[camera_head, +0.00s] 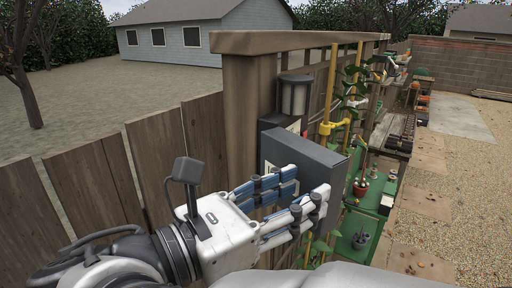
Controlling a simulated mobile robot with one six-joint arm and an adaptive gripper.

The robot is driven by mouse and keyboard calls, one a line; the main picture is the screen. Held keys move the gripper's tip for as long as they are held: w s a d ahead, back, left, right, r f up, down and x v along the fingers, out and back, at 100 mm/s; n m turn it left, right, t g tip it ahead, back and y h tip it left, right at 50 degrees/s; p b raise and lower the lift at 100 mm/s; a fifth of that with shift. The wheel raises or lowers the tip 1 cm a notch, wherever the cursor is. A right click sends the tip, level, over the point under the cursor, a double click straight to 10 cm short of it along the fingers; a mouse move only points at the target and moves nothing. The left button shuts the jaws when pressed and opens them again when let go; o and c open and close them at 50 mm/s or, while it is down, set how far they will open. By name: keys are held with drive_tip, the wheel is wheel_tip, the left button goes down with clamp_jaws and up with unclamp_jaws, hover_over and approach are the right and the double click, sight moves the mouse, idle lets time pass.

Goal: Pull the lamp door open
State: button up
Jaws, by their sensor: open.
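My gripper (307,184) is open, with blue-and-white fingers pointing right. The fingers overlap the panel's lower part in the picture. I cannot tell whether they touch it. No handle is clearly visible, and the panel's lower edge is hidden by my fingers.
A wooden fence (150,160) and post (246,125) stand to the left and behind. A yellow pipe (328,95) and climbing plant are close to the right. Green shelves (357,220) with pots are below right. Gravel ground (460,190) at far right is open.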

wheel_tip(320, 180, up, 8)
idle(0.5)
